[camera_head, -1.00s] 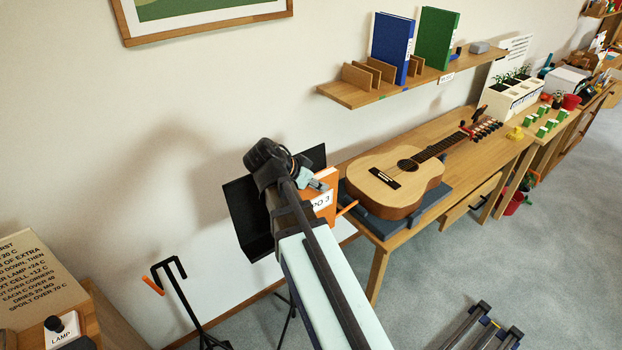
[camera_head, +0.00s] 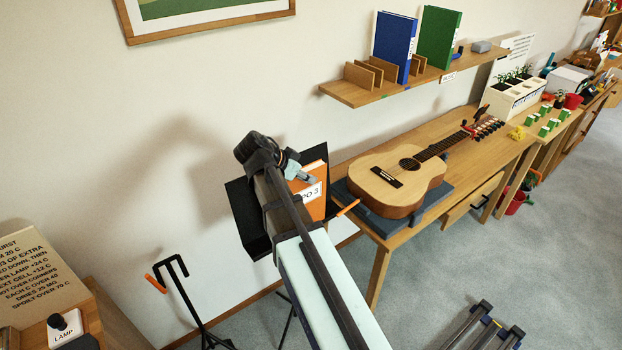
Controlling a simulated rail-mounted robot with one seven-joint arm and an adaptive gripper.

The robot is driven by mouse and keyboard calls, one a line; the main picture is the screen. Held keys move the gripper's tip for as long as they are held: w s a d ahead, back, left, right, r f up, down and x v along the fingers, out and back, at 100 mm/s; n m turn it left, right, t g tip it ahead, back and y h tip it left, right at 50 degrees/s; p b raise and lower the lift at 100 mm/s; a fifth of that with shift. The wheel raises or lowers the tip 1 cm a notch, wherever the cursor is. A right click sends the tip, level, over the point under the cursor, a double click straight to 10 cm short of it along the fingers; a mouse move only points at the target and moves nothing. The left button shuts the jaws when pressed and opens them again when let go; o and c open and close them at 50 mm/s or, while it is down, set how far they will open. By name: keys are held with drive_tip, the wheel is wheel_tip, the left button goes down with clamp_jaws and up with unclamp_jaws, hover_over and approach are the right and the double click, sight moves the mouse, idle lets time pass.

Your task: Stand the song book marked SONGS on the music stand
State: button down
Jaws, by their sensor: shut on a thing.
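The black music stand (camera_head: 243,214) stands left of the table, its back panel partly hidden by my arm. An orange book (camera_head: 313,172) is in front of its right part. Its white label ends in "PO 3"; the rest is hidden, and I cannot read SONGS on it. My gripper (camera_head: 299,172) is shut on the orange book at its upper left. I cannot tell whether the book rests on the stand's ledge. A blue book (camera_head: 392,45) and a green book (camera_head: 438,38) stand upright on the wall shelf.
The wall shelf (camera_head: 350,95) has wooden dividers with empty slots at left. A guitar (camera_head: 395,180) lies on a dark pad on the table right of the stand. A black stand with an orange tip (camera_head: 183,290) is on the floor at lower left.

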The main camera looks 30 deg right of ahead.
drive_tip(key=w+f+b, duration=0.2)
drive_tip(key=w+f, duration=0.1)
drive_tip(key=shift+a+f, duration=0.15)
drive_tip(key=shift+a, duration=0.05)
idle(0.4)
drive_tip(key=c, duration=0.8)
unclamp_jaws()
drive_tip(key=shift+a, duration=0.1)
drive_tip(key=v, duration=1.2)
